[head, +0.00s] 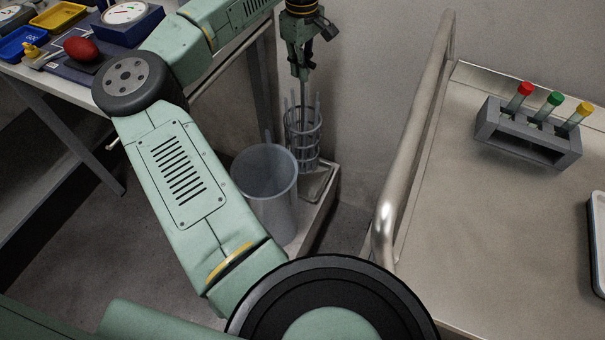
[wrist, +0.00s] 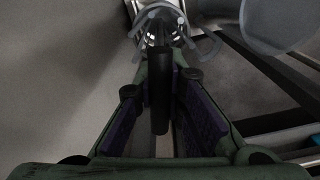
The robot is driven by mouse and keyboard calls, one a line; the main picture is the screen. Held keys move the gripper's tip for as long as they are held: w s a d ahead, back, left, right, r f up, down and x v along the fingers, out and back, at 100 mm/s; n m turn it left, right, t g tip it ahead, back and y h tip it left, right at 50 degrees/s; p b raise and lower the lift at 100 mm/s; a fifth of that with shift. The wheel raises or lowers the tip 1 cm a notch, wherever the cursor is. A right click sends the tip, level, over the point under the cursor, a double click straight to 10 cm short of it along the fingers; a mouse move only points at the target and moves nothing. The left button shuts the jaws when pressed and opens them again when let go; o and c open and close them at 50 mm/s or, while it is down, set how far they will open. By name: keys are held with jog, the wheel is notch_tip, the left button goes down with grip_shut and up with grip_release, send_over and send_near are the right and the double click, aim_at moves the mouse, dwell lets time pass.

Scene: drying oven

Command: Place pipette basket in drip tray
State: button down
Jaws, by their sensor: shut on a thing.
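The pipette basket (head: 303,140) is a grey wire cylinder with pale pipettes standing up in it. It hangs upright below my gripper (head: 303,76), which is shut on its upright handle. In the wrist view, my gripper (wrist: 165,115) has the dark handle (wrist: 159,80) between its pads, with the basket's rings (wrist: 165,18) beyond the fingertips. The drip tray (head: 323,186) is a shallow, pale tray low by the wall. The basket's lower end is over or at the tray's back part; I cannot tell whether it touches the tray floor.
A tall translucent cylinder (head: 265,190) stands just left and in front of the basket, and partly shows in the wrist view (wrist: 278,22). A metal cart rail (head: 412,140) rises on the right. A test tube rack (head: 528,135) stands on the cart. A cluttered bench is at left.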

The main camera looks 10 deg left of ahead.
jog(key=shift+r+m, duration=0.1)
jog(key=shift+m, duration=0.3)
jog(key=p, duration=0.2)
send_over(303, 119)
jog(key=shift+m, duration=0.3)
jog(key=f, duration=1)
jog(key=shift+w+a+f, duration=0.1)
jog(key=shift+w, duration=0.1)
jog(key=shift+f, duration=0.1)
jog(key=c, duration=1.7)
grip_release()
jog(key=shift+o, duration=0.2)
notch_tip(303, 119, up, 12)
jog(key=shift+s+r+b, duration=0.1)
jog(key=shift+b, duration=1.05)
